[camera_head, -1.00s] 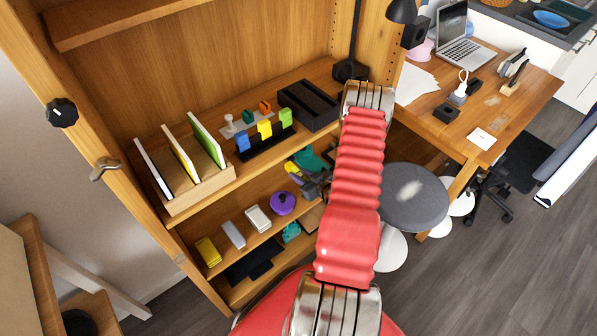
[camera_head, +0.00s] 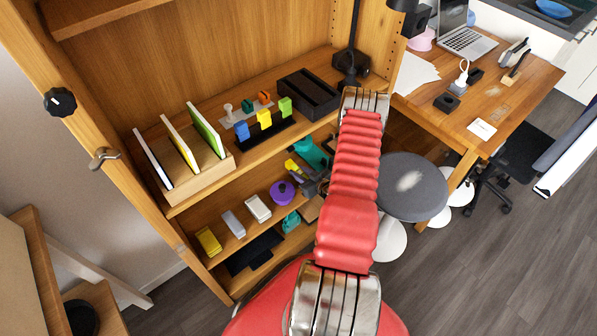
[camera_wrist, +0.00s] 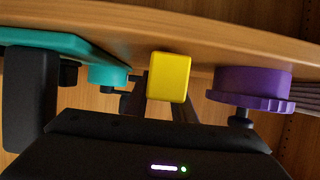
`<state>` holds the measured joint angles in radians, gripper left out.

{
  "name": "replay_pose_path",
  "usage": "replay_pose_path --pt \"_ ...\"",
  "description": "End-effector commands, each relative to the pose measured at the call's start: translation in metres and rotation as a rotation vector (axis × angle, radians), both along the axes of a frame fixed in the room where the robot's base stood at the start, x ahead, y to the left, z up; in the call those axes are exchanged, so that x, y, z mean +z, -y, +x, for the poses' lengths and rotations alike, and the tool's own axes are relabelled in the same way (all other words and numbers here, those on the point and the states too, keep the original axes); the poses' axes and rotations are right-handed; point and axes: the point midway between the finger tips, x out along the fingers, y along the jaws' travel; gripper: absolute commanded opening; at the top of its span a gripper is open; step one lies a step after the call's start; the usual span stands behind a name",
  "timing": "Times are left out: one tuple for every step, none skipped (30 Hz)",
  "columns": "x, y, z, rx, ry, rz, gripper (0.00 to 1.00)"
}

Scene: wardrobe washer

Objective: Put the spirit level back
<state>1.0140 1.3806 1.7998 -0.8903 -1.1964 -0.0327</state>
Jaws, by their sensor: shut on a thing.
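A yellow bar, which looks like the spirit level (camera_wrist: 170,77), is held between my gripper's fingers (camera_wrist: 162,108), its end face towards the wrist camera. In the head view the yellow piece (camera_head: 291,166) shows by the middle shelf, between a purple round thing and a teal tool. My gripper (camera_head: 308,180) is partly hidden behind my red arm there. In the wrist view the shelf board (camera_wrist: 230,35) lies right behind the bar; I cannot tell whether they touch.
The purple round thing (camera_head: 282,192) and the teal tool (camera_head: 312,153) flank the held bar closely. White, grey and yellow blocks (camera_head: 208,241) stand to the left on that shelf. The shelf above holds a file box (camera_head: 195,180) and a black tray (camera_head: 308,93). A grey stool (camera_head: 412,190) is at right.

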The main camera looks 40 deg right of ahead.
Motion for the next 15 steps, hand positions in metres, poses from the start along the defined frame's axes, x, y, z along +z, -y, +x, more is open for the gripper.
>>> replay_pose_path --pt "0.0002 0.0000 0.0002 0.000 0.000 0.000 0.00" --pt "0.0002 0.0000 0.0002 0.000 0.000 0.000 0.00" --pt "0.0003 0.0000 0.0002 0.000 0.000 0.000 0.00" --pt "0.0003 -0.0003 0.0005 0.001 0.000 0.000 0.00" --pt "0.0003 -0.0004 0.0006 0.001 0.000 -0.001 0.00" --pt "0.0002 -0.0005 0.0007 0.001 0.000 -0.001 0.00" --pt "0.0000 -0.0005 0.0007 0.001 0.000 -0.001 0.00" --pt "-0.0004 -0.0005 0.0007 0.001 0.000 -0.001 0.00" --pt "-0.0008 -0.0005 0.0006 0.001 0.000 -0.001 0.00" --pt "-0.0011 -0.0004 0.0007 0.001 0.000 -0.001 0.00" --pt "-0.0015 -0.0004 0.0006 0.001 0.000 -0.001 0.00" --pt "-0.0021 -0.0004 0.0006 0.001 0.000 -0.001 0.00" --pt "-0.0025 -0.0004 0.0006 0.001 0.000 -0.001 0.00" --pt "-0.0029 -0.0004 0.0007 0.001 0.000 -0.001 0.00" --pt "-0.0035 -0.0003 0.0006 0.001 0.000 -0.001 0.00"
